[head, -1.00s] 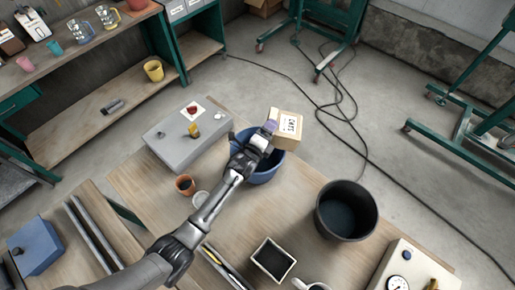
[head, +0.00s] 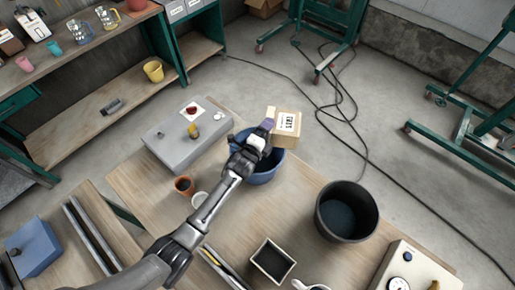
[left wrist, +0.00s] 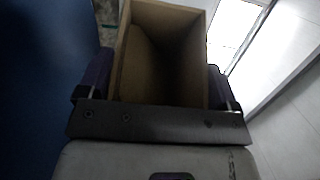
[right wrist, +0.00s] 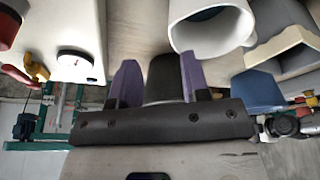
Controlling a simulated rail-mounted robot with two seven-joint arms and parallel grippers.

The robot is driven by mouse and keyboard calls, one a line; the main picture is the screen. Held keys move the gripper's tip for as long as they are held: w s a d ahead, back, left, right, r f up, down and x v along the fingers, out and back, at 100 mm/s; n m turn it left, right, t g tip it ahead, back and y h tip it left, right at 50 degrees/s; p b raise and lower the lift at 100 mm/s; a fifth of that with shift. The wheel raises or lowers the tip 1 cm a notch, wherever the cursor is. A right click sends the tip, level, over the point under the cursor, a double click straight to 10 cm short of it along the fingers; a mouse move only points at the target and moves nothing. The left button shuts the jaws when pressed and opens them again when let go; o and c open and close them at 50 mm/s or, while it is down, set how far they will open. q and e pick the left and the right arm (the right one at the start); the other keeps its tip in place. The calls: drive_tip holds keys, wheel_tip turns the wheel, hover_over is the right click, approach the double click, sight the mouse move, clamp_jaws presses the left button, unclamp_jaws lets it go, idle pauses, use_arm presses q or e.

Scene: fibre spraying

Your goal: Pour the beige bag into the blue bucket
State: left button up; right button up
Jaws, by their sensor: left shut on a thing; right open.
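The beige bag (head: 285,125) is a box-like pack with a printed white label, held over the far rim of the blue bucket (head: 266,171). My left gripper (head: 266,133) is shut on the bag, its fingers on either side. In the left wrist view the bag (left wrist: 163,55) shows its open top and hollow inside, with some tan surface visible within. A blue surface, probably the bucket (left wrist: 40,90), fills the left side there. My right gripper (right wrist: 158,80) is open in the right wrist view; a dark thing lies behind its fingers. It is out of the head view.
A black bucket (head: 346,211) stands to the right on the table (head: 225,245).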

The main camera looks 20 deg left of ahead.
use_arm(q)
drive_tip(key=shift+s+a+r+n+t+b, duration=0.1)
drive_tip(key=shift+a+n+t+b, duration=0.25)
drive_tip(key=shift+n, duration=0.45)
drive_tip(key=shift+s+a+r+n+t+y, duration=0.15)
drive_tip(key=shift+a+r+n+t, duration=0.2)
drive_tip(key=shift+r+n, duration=0.6)
drive_tip(key=shift+a+r+n+t+y, duration=0.2)
drive_tip(key=shift+a+r+n+t, duration=0.3)
drive_tip(key=shift+n, duration=0.6)
drive_tip(key=shift+s+a+r+n+t+y, duration=0.1)
drive_tip(key=shift+r+n+t+y, duration=0.1)
drive_tip(key=shift+r+n, duration=0.8)
idle(1.7)
drive_tip(key=f+m, duration=0.1)
drive_tip(key=d+f+m+g, duration=0.1)
drive_tip(key=f+m, duration=0.1)
drive_tip(key=f+m+g+h, duration=0.1)
drive_tip(key=m, duration=0.1)
drive_tip(key=shift+w+d+f+m, duration=0.25)
drive_tip(key=shift+d, duration=0.15)
